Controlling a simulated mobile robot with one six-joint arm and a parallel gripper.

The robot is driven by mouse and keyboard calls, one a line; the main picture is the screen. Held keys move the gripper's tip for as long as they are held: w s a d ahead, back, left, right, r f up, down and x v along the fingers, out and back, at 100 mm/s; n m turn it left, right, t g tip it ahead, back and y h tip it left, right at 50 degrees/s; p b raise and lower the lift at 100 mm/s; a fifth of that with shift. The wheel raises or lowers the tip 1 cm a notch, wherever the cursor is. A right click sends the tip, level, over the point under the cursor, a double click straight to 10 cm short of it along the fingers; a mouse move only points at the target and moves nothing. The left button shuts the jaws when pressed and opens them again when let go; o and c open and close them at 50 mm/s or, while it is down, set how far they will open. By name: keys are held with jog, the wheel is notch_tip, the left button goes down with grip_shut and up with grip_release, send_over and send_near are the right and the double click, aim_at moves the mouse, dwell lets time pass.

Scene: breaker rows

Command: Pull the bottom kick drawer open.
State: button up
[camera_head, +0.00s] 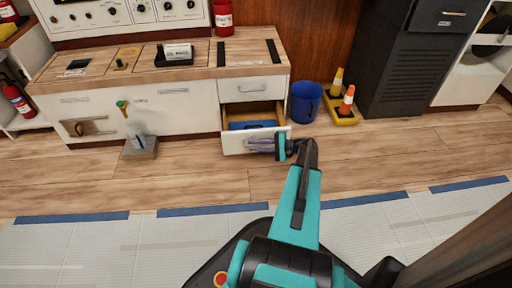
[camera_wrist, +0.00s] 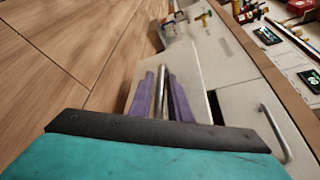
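The bottom kick drawer (camera_head: 236,146) stands well open below a shut upper drawer (camera_head: 240,95) at the right end of the white cabinet. A blue item (camera_head: 252,125) lies inside its wooden interior. My gripper (camera_head: 262,145) is at the drawer front, reaching in from the right. In the wrist view, its two purple fingers (camera_wrist: 160,85) lie on either side of the metal bar handle (camera_wrist: 160,92), close against it. The handle is mostly hidden by the fingers in the head view.
A blue bucket (camera_head: 305,102) stands right of the open drawer. Beyond it is a yellow tray with cones (camera_head: 343,115). A grey box (camera_head: 140,149) sits on the floor to the left. The wooden floor (camera_head: 205,180) before the drawer is clear apart from my arm.

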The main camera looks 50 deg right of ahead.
grip_shut()
jog(key=s+a, duration=0.1)
jog(key=s, duration=0.1)
jog(key=s+a+p, duration=0.1)
jog(key=a, duration=0.1)
jog(key=shift+s, duration=0.4)
grip_release()
